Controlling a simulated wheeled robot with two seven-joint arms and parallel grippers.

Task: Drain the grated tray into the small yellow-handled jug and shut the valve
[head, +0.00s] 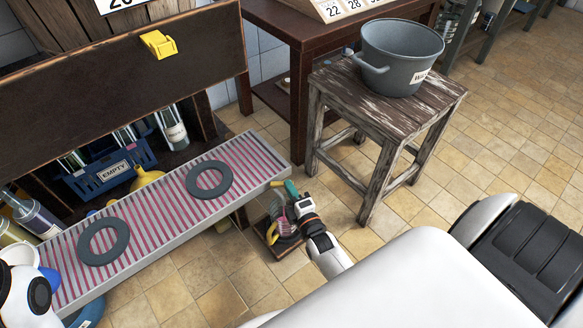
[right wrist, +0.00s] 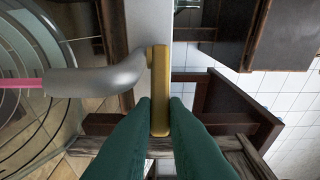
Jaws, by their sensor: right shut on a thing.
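The grated tray (head: 150,222) is a long pale channel with pink showing between its bars, in the head view. Two grey rings lie on it. The small yellow-handled jug (head: 275,232) stands low beyond the tray's right end; it also shows as ribbed glass at the left of the right wrist view (right wrist: 40,125). My right gripper (head: 291,190) is shut on the yellow valve lever (right wrist: 159,80), with green fingers on either side. A pink stream (right wrist: 22,85) leaves the grey spout (right wrist: 95,80) towards the jug. My left gripper is out of view.
A worn wooden stool (head: 330,85) holds a grey bucket (head: 400,60) right of the tray. A blue crate (head: 110,170) marked EMPTY and bottles sit behind the tray, with a yellow funnel (head: 148,176) near. Tiled floor is free at the right.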

